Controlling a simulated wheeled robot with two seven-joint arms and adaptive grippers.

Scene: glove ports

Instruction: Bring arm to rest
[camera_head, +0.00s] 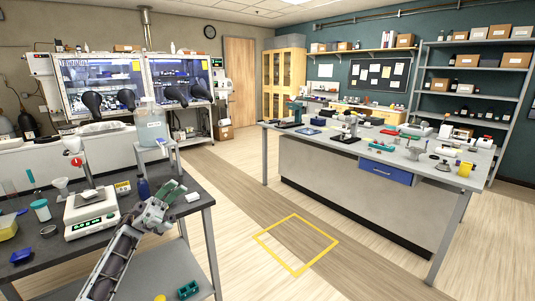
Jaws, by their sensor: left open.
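My left gripper (167,203) is at the end of my left arm, which comes up from the bottom left of the head view. It is over the right end of the dark-topped bench (130,213). Its jaws are open, with a greenish finger toward the upper right. Nothing clear shows between the fingers. I cannot tell whether the gripper touches either. My right gripper is not in view.
A balance (91,213) stands left of my arm. A large clear carboy (150,124) stands behind the bench. A glove box (97,85) with black gloves is at the back left. The long island bench (345,148) is on the right. The floor with a yellow square (296,244) is clear.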

